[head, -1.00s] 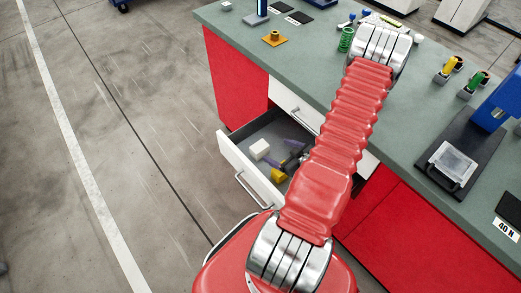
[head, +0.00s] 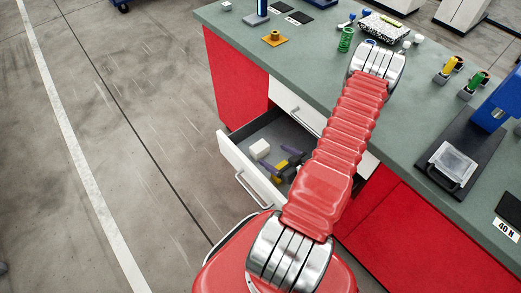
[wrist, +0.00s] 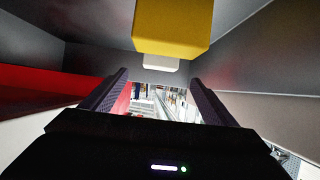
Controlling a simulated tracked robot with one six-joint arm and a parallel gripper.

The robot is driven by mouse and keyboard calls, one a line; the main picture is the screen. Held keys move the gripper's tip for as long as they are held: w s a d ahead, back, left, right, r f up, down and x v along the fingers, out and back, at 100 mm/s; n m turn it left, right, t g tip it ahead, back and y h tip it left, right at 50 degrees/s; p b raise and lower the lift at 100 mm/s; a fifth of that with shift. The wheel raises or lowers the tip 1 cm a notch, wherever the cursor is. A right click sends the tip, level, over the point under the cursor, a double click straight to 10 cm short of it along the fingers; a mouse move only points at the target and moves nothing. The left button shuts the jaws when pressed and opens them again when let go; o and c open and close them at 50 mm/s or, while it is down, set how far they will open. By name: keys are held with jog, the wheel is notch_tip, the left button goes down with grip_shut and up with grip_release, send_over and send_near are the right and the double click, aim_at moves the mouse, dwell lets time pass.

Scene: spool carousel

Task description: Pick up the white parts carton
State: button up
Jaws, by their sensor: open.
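In the wrist view the open fingers (wrist: 158,78) point along the drawer, and a pale block (wrist: 160,63), which looks like the carton, shows partly behind a yellow block (wrist: 173,27).
The yellow block lies in the drawer close to my gripper; in the head view it is partly hidden. Grey drawer walls stand close around.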

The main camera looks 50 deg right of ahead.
aim_at(261, 148)
jog(key=shift+x, duration=3)
jog(key=shift+x, duration=2.6)
jog(key=shift+c, duration=0.5)
jog(key=c, duration=1.2)
jog(key=shift+r, duration=0.15)
jog(key=shift+r, duration=4.85)
